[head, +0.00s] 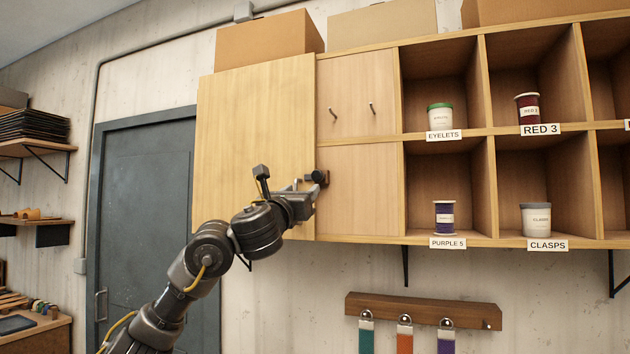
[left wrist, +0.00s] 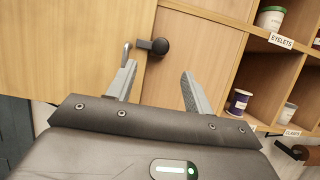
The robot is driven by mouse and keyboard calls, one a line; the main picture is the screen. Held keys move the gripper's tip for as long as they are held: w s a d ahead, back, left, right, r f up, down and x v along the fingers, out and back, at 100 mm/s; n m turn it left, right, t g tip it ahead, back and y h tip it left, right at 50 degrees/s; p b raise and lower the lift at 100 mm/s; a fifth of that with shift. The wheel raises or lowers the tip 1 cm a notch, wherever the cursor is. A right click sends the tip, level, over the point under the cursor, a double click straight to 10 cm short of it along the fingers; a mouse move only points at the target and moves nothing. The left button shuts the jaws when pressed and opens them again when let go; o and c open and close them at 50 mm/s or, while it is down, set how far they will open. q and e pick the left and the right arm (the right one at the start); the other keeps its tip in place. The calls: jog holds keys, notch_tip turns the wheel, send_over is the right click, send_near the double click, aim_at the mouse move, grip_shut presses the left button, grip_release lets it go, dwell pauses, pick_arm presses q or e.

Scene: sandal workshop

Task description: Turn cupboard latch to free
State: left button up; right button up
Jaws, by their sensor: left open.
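The cupboard door (head: 255,140) is a pale wood panel, and it looks closed. The latch (head: 319,177) is a dark round knob with a short bar at the door's right edge. In the left wrist view the latch (left wrist: 158,46) shows its bar pointing left, roughly level, across the door's edge. A small metal handle (left wrist: 125,54) sits on the door just left of the bar. My left gripper (head: 308,190) is open and empty, close to the latch. In the left wrist view its fingertips (left wrist: 158,72) lie just below the knob, one to each side, with no clear contact. My right gripper is not in view.
Open shelves (head: 440,188) with labelled pots and spools stand right of the cupboard. Two small pegs (head: 333,113) stick out from the panel above the latch. Cardboard boxes (head: 268,40) sit on top. A peg rail (head: 423,311) hangs below.

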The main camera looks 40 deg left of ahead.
aim_at(316, 177)
pick_arm(q)
jog(key=p+x, duration=0.5)
jog(key=x, duration=0.4)
jog(key=shift+w+r, duration=0.2)
jog(key=shift+w, duration=0.05)
jog(key=shift+w+a+r+p, duration=0.15)
jog(key=shift+w+a+p, duration=0.15)
jog(key=shift+w, duration=0.3)
jog(key=shift+c, duration=0.2)
